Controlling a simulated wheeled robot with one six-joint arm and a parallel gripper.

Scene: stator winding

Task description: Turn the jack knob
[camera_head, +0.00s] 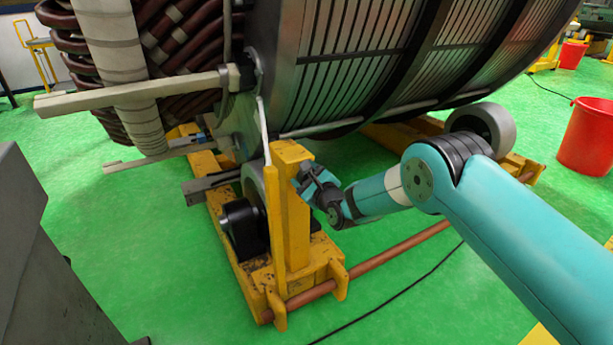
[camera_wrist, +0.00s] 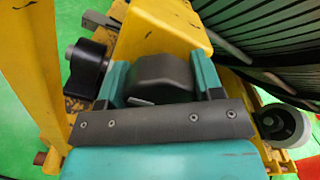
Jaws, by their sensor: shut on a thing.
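The jack knob (camera_wrist: 160,72) is a dark, blocky piece with bevelled edges, close in front of the wrist camera against a yellow part of the stand. My gripper (camera_wrist: 158,78) has its two teal fingers on either side of the knob and is shut on it. In the head view my gripper (camera_head: 308,182) is beside the upper right side of the yellow upright post (camera_head: 288,215). The knob is hard to make out there, hidden by the gripper and post. I cannot tell from single frames whether the knob is turning.
The large stator (camera_head: 345,60) with its brown coils (camera_head: 190,40) overhangs the yellow frame. A white beam (camera_head: 140,92) sticks out left. A copper-coloured rod (camera_head: 390,252) runs low along the frame. A red bucket (camera_head: 588,137) stands right. Green floor (camera_head: 160,250) is open at left.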

